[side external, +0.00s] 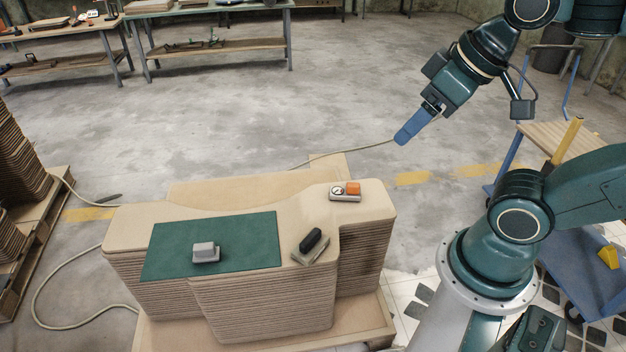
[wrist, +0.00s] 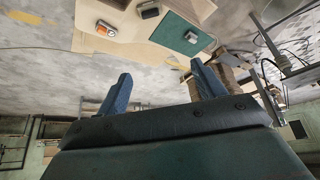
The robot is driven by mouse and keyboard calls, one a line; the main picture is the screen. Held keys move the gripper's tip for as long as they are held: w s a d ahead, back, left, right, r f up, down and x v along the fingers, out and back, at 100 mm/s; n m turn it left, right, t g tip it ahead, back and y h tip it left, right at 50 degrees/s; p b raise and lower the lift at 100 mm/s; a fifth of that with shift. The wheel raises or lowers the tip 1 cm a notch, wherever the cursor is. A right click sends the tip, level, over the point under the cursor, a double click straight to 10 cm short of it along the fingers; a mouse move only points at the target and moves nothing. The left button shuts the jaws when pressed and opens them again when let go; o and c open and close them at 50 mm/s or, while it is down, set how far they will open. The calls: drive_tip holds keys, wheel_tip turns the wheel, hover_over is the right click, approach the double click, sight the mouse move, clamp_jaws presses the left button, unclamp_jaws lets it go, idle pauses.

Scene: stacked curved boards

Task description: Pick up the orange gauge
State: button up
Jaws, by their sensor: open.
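The orange gauge (side external: 352,189) is a small block with an orange part and a round white dial, lying on the top board near the right end of the stack (side external: 270,205). In the wrist view the gauge (wrist: 106,29) shows near the top, left of centre. My gripper (side external: 402,140) has blue fingers and hangs in the air above the floor, up and to the right of the gauge and well apart from it. In the wrist view my gripper (wrist: 160,84) shows its two fingers spread apart with nothing between them.
A black-handled tool (side external: 311,243) lies in front of the gauge. A grey block (side external: 205,252) sits on a green mat (side external: 255,235) on the stack's left part. A blue cart (side external: 590,283) stands at the right. Workbenches (side external: 205,14) stand at the back. Open floor lies behind the stack.

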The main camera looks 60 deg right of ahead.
idle(0.4)
drive_tip(key=o, duration=0.7)
